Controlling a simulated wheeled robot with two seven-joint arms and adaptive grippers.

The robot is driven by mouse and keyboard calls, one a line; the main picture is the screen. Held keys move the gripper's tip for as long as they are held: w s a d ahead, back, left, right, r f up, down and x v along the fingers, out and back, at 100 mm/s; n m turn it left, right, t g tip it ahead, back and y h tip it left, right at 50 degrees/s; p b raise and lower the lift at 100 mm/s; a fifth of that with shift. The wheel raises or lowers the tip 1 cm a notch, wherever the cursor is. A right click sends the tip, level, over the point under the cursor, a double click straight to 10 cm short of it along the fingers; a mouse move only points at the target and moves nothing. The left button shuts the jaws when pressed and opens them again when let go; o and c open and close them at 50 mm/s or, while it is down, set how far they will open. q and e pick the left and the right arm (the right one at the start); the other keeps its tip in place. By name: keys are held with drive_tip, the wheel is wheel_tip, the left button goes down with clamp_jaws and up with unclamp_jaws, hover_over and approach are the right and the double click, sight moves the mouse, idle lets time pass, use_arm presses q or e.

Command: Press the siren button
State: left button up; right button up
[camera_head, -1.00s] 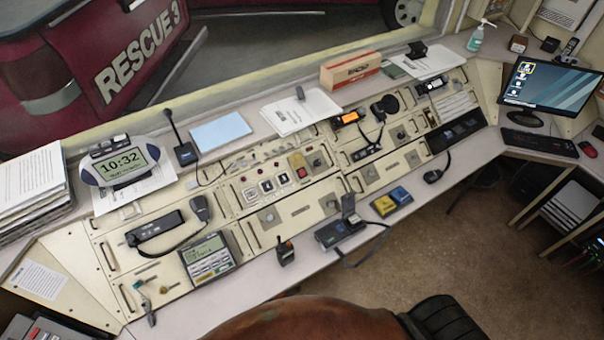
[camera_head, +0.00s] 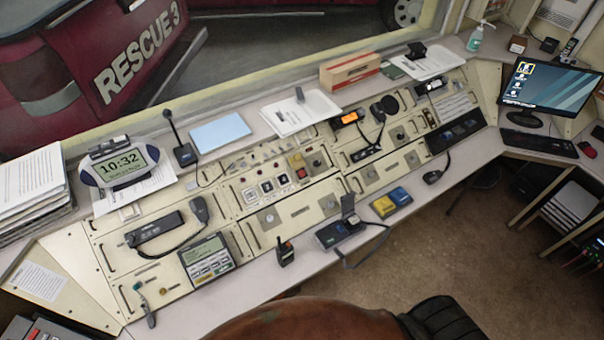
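The console panel (camera_head: 284,228) is cream-coloured and slopes along the desk below the window. In its middle section is a small red button (camera_head: 302,173), with an orange-yellow square part (camera_head: 297,161) just above it. To its left sits a row of square black-and-white switches (camera_head: 266,186). Labels are too small to read, so I cannot tell for certain which control is the siren button. Neither of my grippers is in view, and nothing of mine covers the panel.
A desk microphone (camera_head: 184,152), a football-shaped clock (camera_head: 121,167) and papers (camera_head: 301,113) stand along the back ledge. A radio (camera_head: 284,252) and a black device (camera_head: 340,233) sit at the front edge. A brown rounded chair back (camera_head: 310,320) is at the bottom.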

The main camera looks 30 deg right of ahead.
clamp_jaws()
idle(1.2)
